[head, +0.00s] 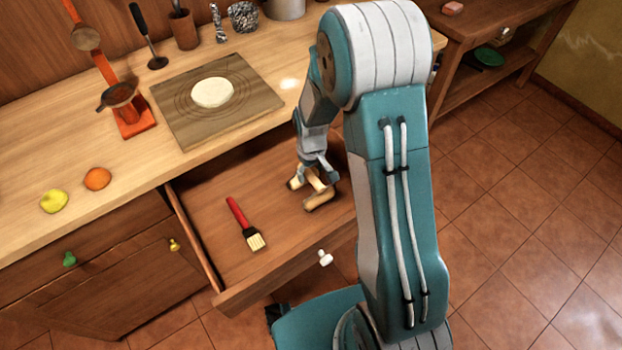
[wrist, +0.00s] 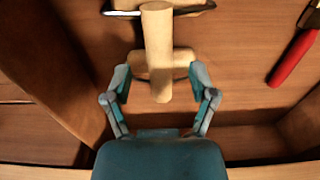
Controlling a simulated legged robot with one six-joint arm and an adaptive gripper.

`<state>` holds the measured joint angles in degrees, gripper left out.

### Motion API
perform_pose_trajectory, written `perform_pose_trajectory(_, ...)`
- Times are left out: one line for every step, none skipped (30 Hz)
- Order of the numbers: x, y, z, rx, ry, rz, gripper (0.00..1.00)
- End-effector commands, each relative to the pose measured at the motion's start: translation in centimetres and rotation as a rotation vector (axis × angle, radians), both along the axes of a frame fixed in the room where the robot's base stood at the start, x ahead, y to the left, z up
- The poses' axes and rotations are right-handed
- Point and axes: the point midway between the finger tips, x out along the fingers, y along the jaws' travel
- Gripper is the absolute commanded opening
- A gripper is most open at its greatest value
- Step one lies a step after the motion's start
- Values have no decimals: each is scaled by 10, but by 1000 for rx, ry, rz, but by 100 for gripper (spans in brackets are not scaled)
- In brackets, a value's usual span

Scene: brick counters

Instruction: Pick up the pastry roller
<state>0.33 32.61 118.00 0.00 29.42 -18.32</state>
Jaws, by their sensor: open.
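The pastry roller (wrist: 157,40) is pale wood and lies in the open drawer. In the wrist view one wooden cylinder runs up the picture, with another wooden part crosswise behind it. In the head view the roller (head: 319,201) shows partly below my gripper (head: 314,178), which hides some of it. In the wrist view my gripper (wrist: 161,76) is open, with one finger on each side of the roller's near end. I cannot tell whether the fingers touch the wood.
A red-handled brush (head: 245,222) lies left of the roller in the drawer (head: 205,205). A metallic object (wrist: 195,11) lies beyond the roller. Drawer walls stand close around my gripper. The counter above holds a board (head: 185,120) with dough (head: 212,92).

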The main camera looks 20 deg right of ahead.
Motion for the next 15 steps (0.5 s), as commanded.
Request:
perform_pose_trajectory(0, 0, -9, 0, 3, 0, 74)
perform_pose_trajectory(0, 0, -14, 0, 3, 0, 74)
perform_pose_trajectory(0, 0, -18, 0, 2, 0, 74)
perform_pose_trajectory(0, 0, -21, 0, 1, 0, 74)
perform_pose_trajectory(1, 0, -23, 0, 0, 0, 74)
perform_pose_trajectory(1, 0, -25, 0, 0, 0, 74)
perform_pose_trajectory(1, 0, -26, 0, 0, 0, 74)
perform_pose_trajectory(1, 0, -26, 0, -1, 0, 74)
perform_pose_trajectory(1, 0, -26, 0, -1, 0, 74)
perform_pose_trajectory(1, 0, -26, 0, -1, 0, 74)
perform_pose_trajectory(1, 0, -26, 0, -1, 0, 74)
perform_pose_trajectory(1, 0, -26, 0, -1, 0, 74)
perform_pose_trajectory(1, 0, -26, 0, -1, 0, 74)
perform_pose_trajectory(1, 0, -26, 0, -1, 0, 74)
perform_pose_trajectory(1, 0, -26, 0, -1, 0, 74)
